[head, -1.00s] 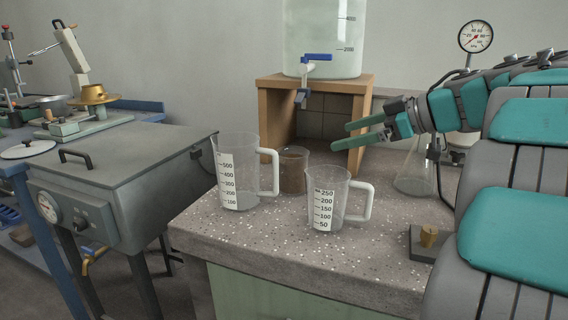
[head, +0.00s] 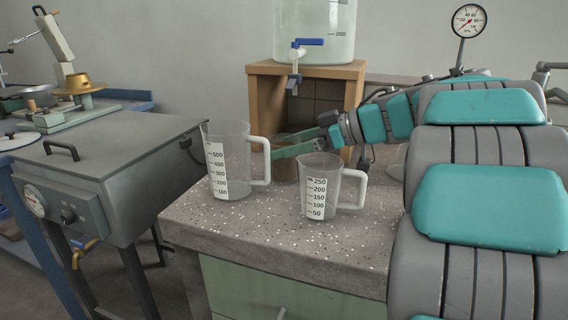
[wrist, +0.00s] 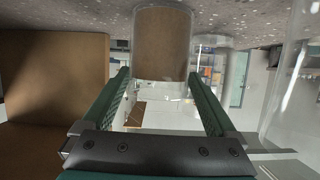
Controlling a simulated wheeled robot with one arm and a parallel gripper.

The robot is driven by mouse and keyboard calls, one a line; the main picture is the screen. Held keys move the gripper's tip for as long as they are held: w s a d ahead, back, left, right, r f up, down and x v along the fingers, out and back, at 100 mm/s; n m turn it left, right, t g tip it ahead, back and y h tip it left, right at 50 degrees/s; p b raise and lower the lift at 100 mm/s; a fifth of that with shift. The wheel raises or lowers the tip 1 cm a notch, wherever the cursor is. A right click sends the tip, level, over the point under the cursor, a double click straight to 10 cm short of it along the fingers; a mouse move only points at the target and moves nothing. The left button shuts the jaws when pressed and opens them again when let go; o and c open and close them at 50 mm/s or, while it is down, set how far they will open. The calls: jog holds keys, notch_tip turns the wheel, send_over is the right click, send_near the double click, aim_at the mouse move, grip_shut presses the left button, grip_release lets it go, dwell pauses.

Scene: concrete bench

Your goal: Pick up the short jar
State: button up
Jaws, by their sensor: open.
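The short jar with brown contents (head: 285,171) stands on the bench behind the two measuring jugs, partly hidden by the large jug's handle and my gripper. My gripper (head: 283,154) is at the jar, with its fingers pointing left across it. In the wrist view, which looks upside down, the jar (wrist: 163,42) lies ahead between the open fingertips (wrist: 159,74), one on each side. I cannot tell whether either finger touches it. Nothing is held.
The large jug (head: 229,165) and smaller jug (head: 322,190) stand in front of the jar. A wooden stand (head: 262,105) holding a tapped water tank (head: 315,30) is behind. A grey metal box (head: 110,160) is left of the bench (head: 260,238).

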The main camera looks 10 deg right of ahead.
aim_at(272, 149)
jog(key=shift+x, duration=2.15)
jog(key=c, duration=1.1)
jog(key=shift+c, duration=0.2)
jog(key=shift+d+r, duration=0.1)
jog(key=shift+d, duration=0.05)
